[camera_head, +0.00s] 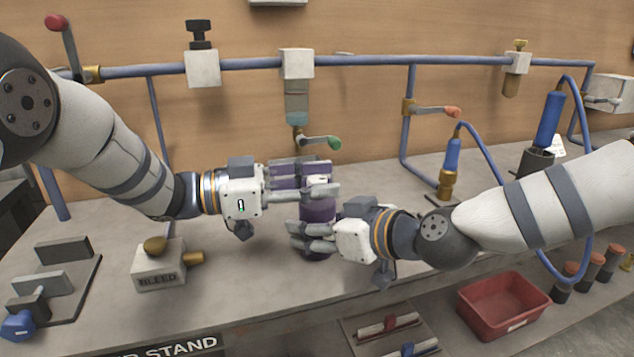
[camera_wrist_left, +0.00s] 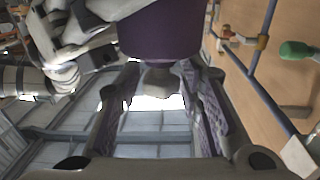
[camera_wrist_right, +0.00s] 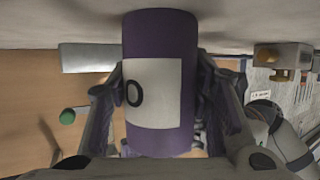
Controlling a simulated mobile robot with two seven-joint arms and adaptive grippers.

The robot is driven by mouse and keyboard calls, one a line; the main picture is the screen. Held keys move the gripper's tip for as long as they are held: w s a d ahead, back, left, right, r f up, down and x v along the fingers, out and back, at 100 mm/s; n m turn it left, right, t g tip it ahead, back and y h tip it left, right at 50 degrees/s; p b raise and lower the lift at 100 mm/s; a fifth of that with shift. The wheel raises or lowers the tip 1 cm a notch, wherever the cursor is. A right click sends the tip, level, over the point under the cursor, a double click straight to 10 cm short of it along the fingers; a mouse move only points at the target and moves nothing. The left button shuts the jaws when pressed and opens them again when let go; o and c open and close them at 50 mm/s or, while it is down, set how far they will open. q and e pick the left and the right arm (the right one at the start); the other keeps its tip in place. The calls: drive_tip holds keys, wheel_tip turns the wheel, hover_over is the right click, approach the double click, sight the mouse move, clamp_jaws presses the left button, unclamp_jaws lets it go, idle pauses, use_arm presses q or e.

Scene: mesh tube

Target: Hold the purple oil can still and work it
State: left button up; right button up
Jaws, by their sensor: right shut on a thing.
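The purple oil can (camera_head: 318,211) stands upright on the grey bench, partly hidden by both grippers. My right gripper (camera_head: 299,238) is shut around its lower body. In the right wrist view the can (camera_wrist_right: 160,35) shows a white label with a dark ring mark between the fingers. My left gripper (camera_head: 332,181) is at the can's top, one finger on each side. In the left wrist view the can's purple body (camera_wrist_left: 160,30) and a grey top piece (camera_wrist_left: 158,82) show. Gaps show between this piece and the left fingers (camera_wrist_left: 158,75), which are open.
A blue pipe (camera_head: 380,62) with valves runs along the back wall. A green-knobbed lever (camera_head: 320,142) hangs just behind the can. A BLEED block (camera_head: 160,268) is at left on the bench. A red bin (camera_head: 503,304) is at front right. Bare bench lies left of the can.

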use_arm(q)
clamp_jaws()
drive_tip(key=shift+n+t, duration=0.3)
drive_tip(key=shift+t, duration=0.2)
drive_tip(key=n+t+y, duration=0.2)
drive_tip(key=t, duration=0.2)
drive_tip(key=n+t+y, duration=0.2)
drive_tip(key=n+t, duration=0.1)
drive_tip(key=shift+s+d+r+t, duration=0.1)
drive_tip(key=shift+t, duration=0.3)
drive_tip(key=n+t+y, duration=0.3)
drive_tip(key=y, duration=0.1)
drive_tip(key=shift+n, duration=0.4)
drive_tip(key=shift+n+t+y, duration=1.1)
drive_tip(key=shift+n+y, duration=0.4)
drive_tip(key=shift+y, duration=0.9)
drive_tip(key=o, duration=0.6)
unclamp_jaws()
drive_tip(key=shift+c, duration=0.2)
